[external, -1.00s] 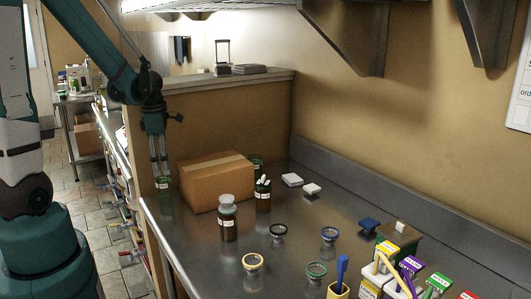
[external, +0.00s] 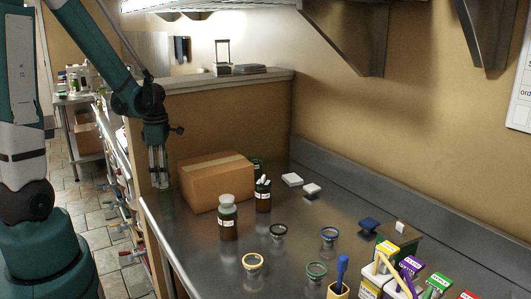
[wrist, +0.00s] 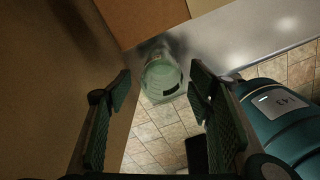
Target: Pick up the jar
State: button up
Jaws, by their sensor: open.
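A pale green glass jar (wrist: 162,78) with a label stands near the counter's left edge, beside the divider wall. In the wrist view it sits between my two open fingertips. My gripper (external: 160,183) points down at the jar in the external view, where its fingers largely cover the jar. I cannot tell whether either finger touches the jar.
A cardboard box (external: 215,183) stands just right of my gripper. The divider wall (external: 230,125) rises behind. The tiled floor drops away left of the counter edge.

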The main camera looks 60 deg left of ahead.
aim_at(164, 190)
jog(key=shift+f, duration=0.75)
jog(key=shift+s+d+f+b, duration=0.1)
jog(key=shift+f+b, duration=0.1)
jog(key=shift+f, duration=1.1)
jog(key=shift+d+f+b, duration=0.1)
jog(key=shift+f+b, duration=0.1)
jog(key=shift+f, duration=1.1)
jog(key=c, duration=1)
